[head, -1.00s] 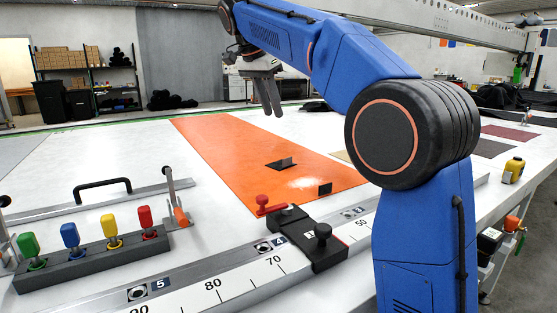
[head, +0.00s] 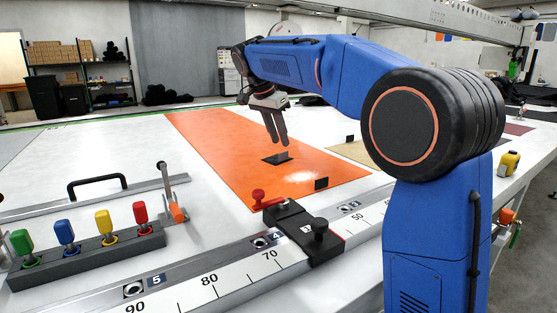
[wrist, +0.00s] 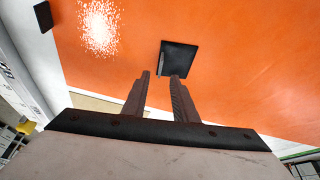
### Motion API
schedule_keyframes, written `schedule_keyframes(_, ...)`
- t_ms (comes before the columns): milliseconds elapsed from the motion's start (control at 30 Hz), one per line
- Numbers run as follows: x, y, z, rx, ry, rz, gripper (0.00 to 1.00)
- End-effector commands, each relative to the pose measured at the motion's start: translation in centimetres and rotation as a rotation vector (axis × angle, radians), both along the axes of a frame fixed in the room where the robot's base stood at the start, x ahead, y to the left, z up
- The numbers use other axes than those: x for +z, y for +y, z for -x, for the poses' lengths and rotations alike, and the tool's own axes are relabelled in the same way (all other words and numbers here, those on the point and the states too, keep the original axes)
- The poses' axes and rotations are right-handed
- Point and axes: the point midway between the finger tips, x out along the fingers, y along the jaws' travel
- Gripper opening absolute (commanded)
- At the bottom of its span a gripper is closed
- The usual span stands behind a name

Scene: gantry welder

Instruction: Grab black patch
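A black patch (head: 270,160) lies flat on the orange sheet (head: 225,150), with a small raised tab on it. It also shows in the wrist view (wrist: 182,55) just beyond my fingertips. My gripper (head: 277,144) points down, just above the patch and close to its tab. In the wrist view my gripper (wrist: 162,75) has its two fingers apart with a gap between them, and nothing is held. The thin edge of the tab appears near the gap. I cannot tell whether a finger touches the tab.
Another small black piece (head: 321,184) stands at the orange sheet's front edge, and one (head: 350,139) stands by the tan sheet (head: 356,152). Coloured handles fill a rack (head: 88,253) at left.

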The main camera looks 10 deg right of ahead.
Motion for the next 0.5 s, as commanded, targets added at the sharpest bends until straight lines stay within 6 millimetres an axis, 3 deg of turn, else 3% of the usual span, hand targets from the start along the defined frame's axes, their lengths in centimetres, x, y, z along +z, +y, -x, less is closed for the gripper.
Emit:
schedule_keyframes(300, -3.9, -1.0, -0.6, 0.000, 0.002, 0.000, 0.26)
schedule_keyframes(500, -4.7, -1.3, -0.8, 0.000, 0.001, 0.000, 0.26)
